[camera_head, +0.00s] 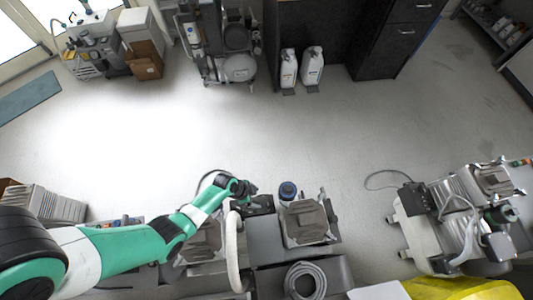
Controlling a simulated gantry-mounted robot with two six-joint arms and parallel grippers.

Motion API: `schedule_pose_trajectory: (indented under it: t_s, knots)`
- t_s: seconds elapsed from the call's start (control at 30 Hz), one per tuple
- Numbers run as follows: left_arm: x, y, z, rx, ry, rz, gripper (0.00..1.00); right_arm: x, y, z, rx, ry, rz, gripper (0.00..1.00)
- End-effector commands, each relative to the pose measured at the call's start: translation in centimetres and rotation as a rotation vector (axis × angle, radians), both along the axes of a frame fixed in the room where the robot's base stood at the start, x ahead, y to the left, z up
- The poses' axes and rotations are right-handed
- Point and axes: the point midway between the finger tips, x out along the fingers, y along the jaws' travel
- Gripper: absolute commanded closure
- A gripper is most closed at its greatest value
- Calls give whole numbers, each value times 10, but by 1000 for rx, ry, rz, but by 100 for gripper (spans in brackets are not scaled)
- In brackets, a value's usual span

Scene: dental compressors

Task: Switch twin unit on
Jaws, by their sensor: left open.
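A grey compressor unit with two ribbed heads, which looks like the twin unit, stands at the bottom centre; its right head (305,222) shows clearly, and its left head (203,242) is partly covered by my green and white left arm. A dark box (260,204) sits between the heads. My left gripper (247,188) is open, over or just beside this dark box; I cannot tell whether it touches. No switch can be made out at this size. My right gripper is not in view.
A coiled grey hose (305,281) lies in front. Another compressor (455,220) stands at the right, near yellow material (460,289). Two white bottles (312,66) stand by dark cabinets. The middle floor is clear.

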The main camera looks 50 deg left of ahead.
Motion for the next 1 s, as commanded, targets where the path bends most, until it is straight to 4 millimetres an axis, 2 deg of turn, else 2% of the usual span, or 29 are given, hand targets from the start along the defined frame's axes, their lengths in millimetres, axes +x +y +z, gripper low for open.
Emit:
schedule_pose_trajectory:
  t_s: [0.3, 0.5, 0.7, 0.97, 1.0]
  knots:
    - [17, -9, -58, -1, -1, -2, 18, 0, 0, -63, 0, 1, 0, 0]
    - [31, -16, -91, 0, -1, -2, 18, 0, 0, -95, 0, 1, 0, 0]
    - [38, -20, -105, 0, 0, -1, 18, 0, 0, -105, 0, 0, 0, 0]
    - [38, -20, -104, 0, 0, 0, 18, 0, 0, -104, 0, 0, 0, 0]
    - [38, -20, -104, 0, 0, 0, 23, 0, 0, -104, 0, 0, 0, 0]
